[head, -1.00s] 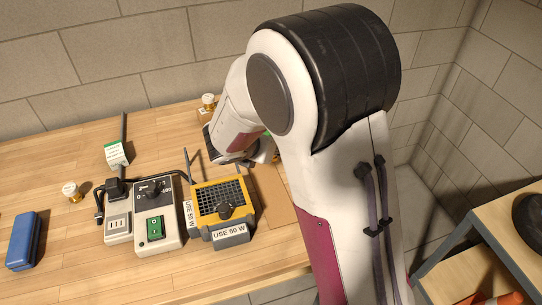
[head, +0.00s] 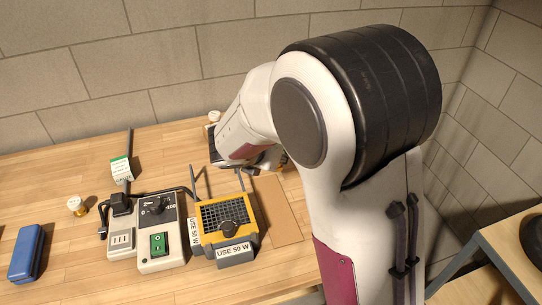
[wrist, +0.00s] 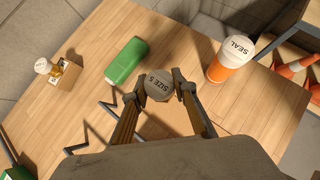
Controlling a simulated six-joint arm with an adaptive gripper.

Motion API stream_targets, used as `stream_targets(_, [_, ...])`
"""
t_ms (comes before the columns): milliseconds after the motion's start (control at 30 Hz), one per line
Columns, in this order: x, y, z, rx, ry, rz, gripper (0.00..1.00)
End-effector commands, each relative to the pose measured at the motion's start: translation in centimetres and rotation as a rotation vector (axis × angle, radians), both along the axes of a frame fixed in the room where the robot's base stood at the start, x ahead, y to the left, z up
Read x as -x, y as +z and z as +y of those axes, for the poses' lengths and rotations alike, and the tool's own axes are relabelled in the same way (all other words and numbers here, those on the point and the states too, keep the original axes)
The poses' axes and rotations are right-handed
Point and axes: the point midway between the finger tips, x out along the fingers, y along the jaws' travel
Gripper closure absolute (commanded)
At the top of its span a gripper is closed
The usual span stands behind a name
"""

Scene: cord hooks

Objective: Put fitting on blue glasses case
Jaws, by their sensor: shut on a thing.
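The blue glasses case (head: 27,253) lies closed on the wooden bench at the far left in the head view. My gripper (wrist: 160,88) is shut on a round fitting (wrist: 159,86) with a grey top marked "SIZE 5", seen from above in the wrist view. The fitting sits between the two fingertips; I cannot tell whether it touches the bench. In the head view my gripper is low over the back right of the bench, far from the case, and my arm mostly hides it and the fitting.
A yellow gridded unit (head: 227,214), a switch box (head: 161,230) and a small brass piece with a white top (head: 76,206) stand between gripper and case. In the wrist view, a green box (wrist: 125,61) and an orange container marked "SEAL" (wrist: 229,59) flank the fitting.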

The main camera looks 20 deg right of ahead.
Motion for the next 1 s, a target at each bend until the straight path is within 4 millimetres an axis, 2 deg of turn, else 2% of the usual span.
stream_targets(367, [-0.1,0.0,0.3,0.0,0.007,0.0,1.0])
stream_targets(567, [-1.0,-0.1,2.5,0.0,0.059,0.0,1.0])
stream_targets(767, [-2.5,-0.2,7.4,0.0,0.172,-0.001,1.0])
stream_targets(1000, [-4.2,-0.2,15.4,0.0,0.353,-0.001,1.0])
